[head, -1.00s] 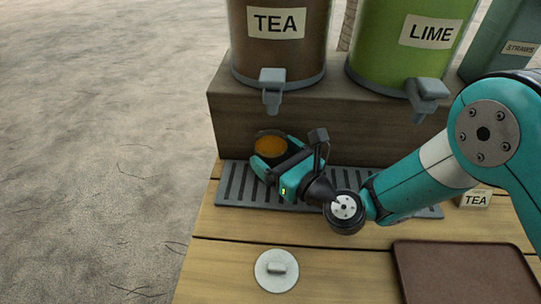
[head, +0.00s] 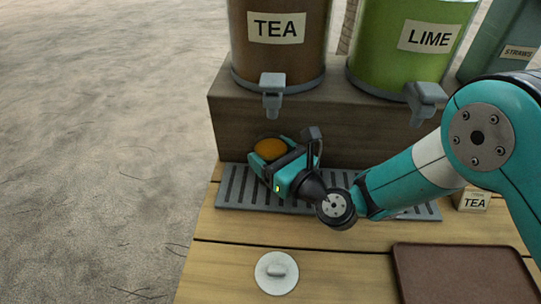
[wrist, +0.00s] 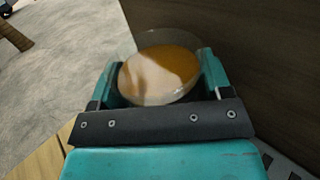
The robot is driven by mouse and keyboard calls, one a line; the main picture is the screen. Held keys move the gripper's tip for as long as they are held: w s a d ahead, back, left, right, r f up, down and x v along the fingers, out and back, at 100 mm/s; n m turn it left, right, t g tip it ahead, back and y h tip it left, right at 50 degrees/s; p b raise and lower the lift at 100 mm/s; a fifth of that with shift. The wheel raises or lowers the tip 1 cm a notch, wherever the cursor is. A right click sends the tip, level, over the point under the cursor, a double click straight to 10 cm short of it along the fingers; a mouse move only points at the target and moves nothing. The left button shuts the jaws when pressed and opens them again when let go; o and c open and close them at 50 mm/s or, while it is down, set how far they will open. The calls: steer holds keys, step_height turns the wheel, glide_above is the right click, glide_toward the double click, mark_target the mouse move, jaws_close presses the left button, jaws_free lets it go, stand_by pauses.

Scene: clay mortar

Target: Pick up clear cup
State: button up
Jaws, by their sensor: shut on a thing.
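The clear cup (head: 270,149) holds an orange-brown liquid and is under the TEA dispenser's spout, at the left end of the drip tray. My gripper (head: 272,160) is shut on the cup, with a finger on each side of it. In the wrist view the cup (wrist: 160,72) sits between the two teal fingers, its clear rim showing above the liquid. The cup's base is hidden, so I cannot tell whether it touches the tray.
The TEA dispenser (head: 277,60) and the LIME dispenser (head: 405,55) stand on a wooden riser (head: 345,140) behind the slotted drip tray (head: 235,200). A white lid (head: 276,273) lies in front. A brown tray (head: 465,275) is at front right, below a small TEA card (head: 473,200).

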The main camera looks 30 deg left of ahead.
step_height(320, 180, up, 8)
steer(key=shift+s+f+p, duration=0.1)
steer(key=shift+f+p, duration=0.15)
steer(key=shift+p, duration=0.6)
steer(key=s+d+b, duration=0.1)
steer(key=s+b, duration=0.1)
steer(key=s, duration=0.1)
steer(key=s+d+f+b, duration=0.1)
steer(key=s+d+b, duration=0.1)
steer(key=s, duration=0.1)
steer(key=s+d+f+b, duration=0.1)
steer(key=s+d+b, duration=0.1)
steer(key=s, duration=0.1)
steer(key=shift+c, duration=0.6)
steer(key=s+d+r+b, duration=0.1)
steer(key=s+d+b, duration=0.3)
steer(key=s+b, duration=0.2)
steer(key=shift+s+d, duration=0.2)
steer(key=shift+s, duration=1)
